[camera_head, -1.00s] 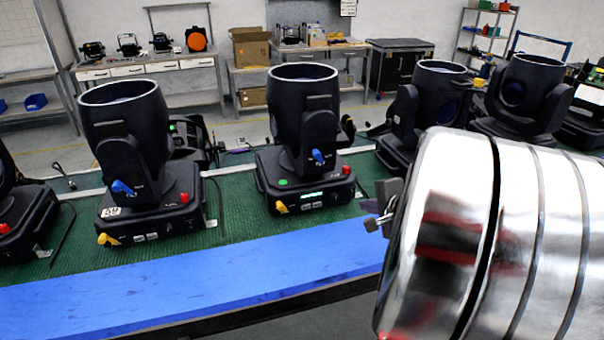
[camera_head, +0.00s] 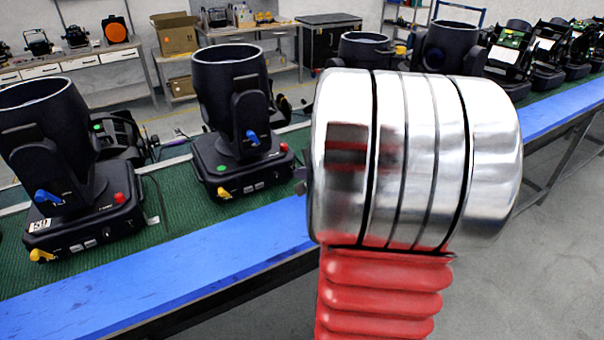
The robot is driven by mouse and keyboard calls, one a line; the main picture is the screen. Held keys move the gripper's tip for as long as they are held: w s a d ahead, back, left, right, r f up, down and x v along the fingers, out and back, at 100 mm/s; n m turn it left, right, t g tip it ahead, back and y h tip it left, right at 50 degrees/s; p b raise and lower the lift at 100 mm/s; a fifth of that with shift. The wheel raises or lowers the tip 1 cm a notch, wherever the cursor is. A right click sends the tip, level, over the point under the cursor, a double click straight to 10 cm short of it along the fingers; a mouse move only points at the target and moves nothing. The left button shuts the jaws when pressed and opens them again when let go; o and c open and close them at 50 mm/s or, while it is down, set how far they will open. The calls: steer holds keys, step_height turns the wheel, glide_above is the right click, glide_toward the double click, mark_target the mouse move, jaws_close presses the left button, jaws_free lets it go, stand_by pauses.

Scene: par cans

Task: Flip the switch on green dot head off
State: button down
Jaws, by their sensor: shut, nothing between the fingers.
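The green dot head (camera_head: 235,125) is a black moving head on a black base, left of centre. A green dot (camera_head: 221,190) marks the base's front, with a yellow connector or switch (camera_head: 224,194) just below it. A blue lever (camera_head: 253,137) sits on its yoke and a red knob (camera_head: 284,147) at the base's right. Small sockets or switches on the front are too small to read. My gripper (camera_head: 300,181) shows only as a small grey tip left of my silver arm link, to the right of the head's base and apart from it. It is shut and empty; most of it is hidden.
A similar head (camera_head: 50,140) stands to the left. More heads (camera_head: 450,47) stand to the right, partly behind my arm. They stand on a green surface with a blue front edge (camera_head: 200,260). Grey floor (camera_head: 540,230) is free at the right front.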

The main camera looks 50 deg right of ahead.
steer(key=shift+f, duration=0.55)
steer(key=shift+w+r, duration=0.15)
steer(key=shift+r, duration=0.05)
steer(key=shift+w+r, duration=0.3)
steer(key=shift+r, duration=0.65)
steer(key=shift+s, duration=0.1)
steer(key=shift+s+a+f, duration=0.15)
steer(key=shift+s+a, duration=0.05)
steer(key=shift+s, duration=0.2)
steer(key=s, duration=0.1)
steer(key=s+f, duration=0.1)
steer(key=s+a, duration=0.1)
steer(key=shift+s+f, duration=0.2)
steer(key=shift+s, duration=0.15)
steer(key=shift+g, duration=0.3)
steer(key=s+a+r, duration=0.1)
steer(key=s, duration=0.2)
steer(key=s+r, duration=0.1)
steer(key=s, duration=0.2)
steer(key=s+a+r, duration=0.1)
steer(key=s, duration=0.2)
steer(key=shift+a+r, duration=0.1)
steer(key=shift+a, duration=0.2)
